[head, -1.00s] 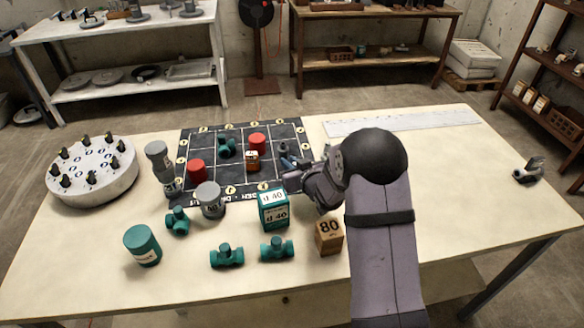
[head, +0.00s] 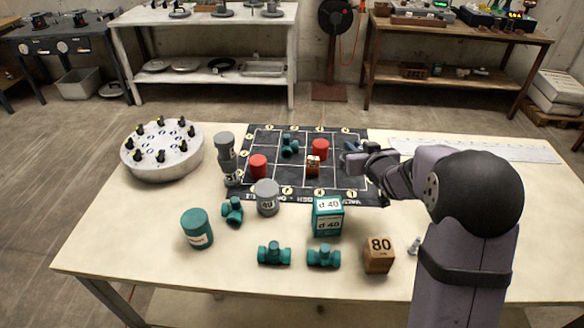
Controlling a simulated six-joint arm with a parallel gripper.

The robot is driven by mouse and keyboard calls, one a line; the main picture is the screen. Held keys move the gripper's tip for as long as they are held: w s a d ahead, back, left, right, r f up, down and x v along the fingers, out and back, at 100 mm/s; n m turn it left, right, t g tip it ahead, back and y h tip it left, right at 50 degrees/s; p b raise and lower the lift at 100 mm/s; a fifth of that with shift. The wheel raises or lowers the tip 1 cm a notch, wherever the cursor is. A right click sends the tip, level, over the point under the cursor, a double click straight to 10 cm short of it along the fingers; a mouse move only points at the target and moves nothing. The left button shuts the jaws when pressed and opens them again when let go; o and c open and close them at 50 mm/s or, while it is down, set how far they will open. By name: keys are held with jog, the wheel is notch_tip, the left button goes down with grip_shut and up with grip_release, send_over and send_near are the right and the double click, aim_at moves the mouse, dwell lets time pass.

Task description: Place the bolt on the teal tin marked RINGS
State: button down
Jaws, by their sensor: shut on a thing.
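My gripper (head: 350,158) is over the right part of the dark gridded board, seen from behind and partly hidden by my own wrist. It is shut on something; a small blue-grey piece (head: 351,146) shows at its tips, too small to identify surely. A small silver bolt (head: 413,246) is on the table right of the wooden 80 block, close beside my forearm in the picture. A teal cylindrical tin (head: 197,229) with a white label stands at the front left of the table, well left of my gripper. Its label is too small to read.
The gridded board (head: 262,196) carries red cylinders and a teal fitting. Grey cylinders (head: 267,197), a teal d 40 box (head: 327,216), teal pipe fittings (head: 274,254) and the wooden 80 block (head: 379,254) stand in front. A round grey stand (head: 160,160) is at left.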

aim_at(198, 229)
jog(key=s+a+r+n+g+y+p, duration=0.1)
jog(key=s+a+r+n+y+p, duration=0.15)
jog(key=a, duration=0.95)
jog(key=s+a+r+n+g+y+p, duration=0.1)
jog(key=s+a+r+n+y, duration=0.15)
jog(key=a, duration=0.95)
jog(key=s+a+r+n+g+y+p, duration=0.1)
jog(key=s+a+r+n+g+y, duration=0.1)
jog(key=s+a, duration=0.6)
jog(key=s+a+r+n+g+y+p, duration=0.1)
jog(key=s+a+r+n+g, duration=0.1)
jog(key=s+a, duration=0.6)
jog(key=shift+s+a+y, duration=0.35)
jog(key=shift+a+y, duration=0.05)
jog(key=shift+a, duration=0.75)
notch_tip(198, 229, down, 10)
